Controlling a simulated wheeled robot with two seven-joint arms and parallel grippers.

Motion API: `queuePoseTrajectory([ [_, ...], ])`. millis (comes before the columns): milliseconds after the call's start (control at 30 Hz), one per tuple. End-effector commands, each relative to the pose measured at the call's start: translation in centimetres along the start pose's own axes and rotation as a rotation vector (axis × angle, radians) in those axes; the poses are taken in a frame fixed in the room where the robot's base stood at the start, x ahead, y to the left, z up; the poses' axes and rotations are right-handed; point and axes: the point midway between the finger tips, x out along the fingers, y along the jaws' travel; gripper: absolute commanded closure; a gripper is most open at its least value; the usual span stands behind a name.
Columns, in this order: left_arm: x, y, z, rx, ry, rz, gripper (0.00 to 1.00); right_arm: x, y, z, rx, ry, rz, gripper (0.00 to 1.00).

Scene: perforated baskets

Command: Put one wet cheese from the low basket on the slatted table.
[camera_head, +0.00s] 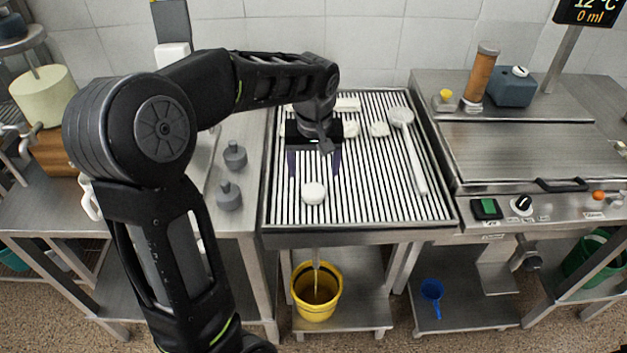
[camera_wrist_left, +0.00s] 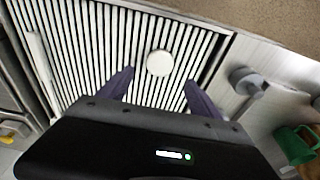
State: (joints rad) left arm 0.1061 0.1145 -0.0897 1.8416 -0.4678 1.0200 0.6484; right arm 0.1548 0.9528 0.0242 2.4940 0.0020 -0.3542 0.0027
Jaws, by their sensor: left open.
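The slatted table (camera_head: 383,208) is a metal-framed top with dark and light slats; it also fills much of the left wrist view (camera_wrist_left: 75,50). A round white cheese (camera_head: 314,193) lies alone near its front edge, and it shows in the left wrist view (camera_wrist_left: 159,62). My left gripper (camera_head: 314,174) is open and empty above the slats, fingers pointing toward the table. In the left wrist view the cheese appears just beyond the gap between the fingertips (camera_wrist_left: 160,78), apart from both. My right gripper is out of view. I cannot make out a low basket.
More white pieces (camera_head: 379,129) lie at the back of the slats, partly behind my left arm. A white long-handled scoop (camera_head: 411,150) lies along the right side. Grey weights (camera_head: 229,196) stand on the left counter. A yellow bucket (camera_head: 317,300) is below.

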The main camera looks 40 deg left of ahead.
Motion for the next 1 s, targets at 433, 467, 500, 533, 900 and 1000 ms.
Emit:
queuePoseTrajectory([
  [433, -3.7, 0.0, 0.0, -0.001, -0.001, 0.000, 0.27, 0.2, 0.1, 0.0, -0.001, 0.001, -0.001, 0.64],
  [467, -3.7, 0.0, 0.0, -0.001, -0.001, 0.000, 0.27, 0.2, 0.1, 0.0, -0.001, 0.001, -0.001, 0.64],
  [500, -3.7, 0.0, 0.0, -0.001, -0.001, 0.000, 0.27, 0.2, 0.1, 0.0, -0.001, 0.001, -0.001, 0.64],
  [533, -3.7, 0.0, 0.0, -0.001, -0.001, 0.000, 0.27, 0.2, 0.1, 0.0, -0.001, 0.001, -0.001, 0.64],
  [900, -3.7, 0.0, 0.0, -0.001, -0.001, 0.000, 0.27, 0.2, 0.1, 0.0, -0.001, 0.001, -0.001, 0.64],
  [1000, -3.7, 0.0, 0.0, -0.001, -0.001, 0.000, 0.27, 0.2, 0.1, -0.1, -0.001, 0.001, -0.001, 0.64],
])
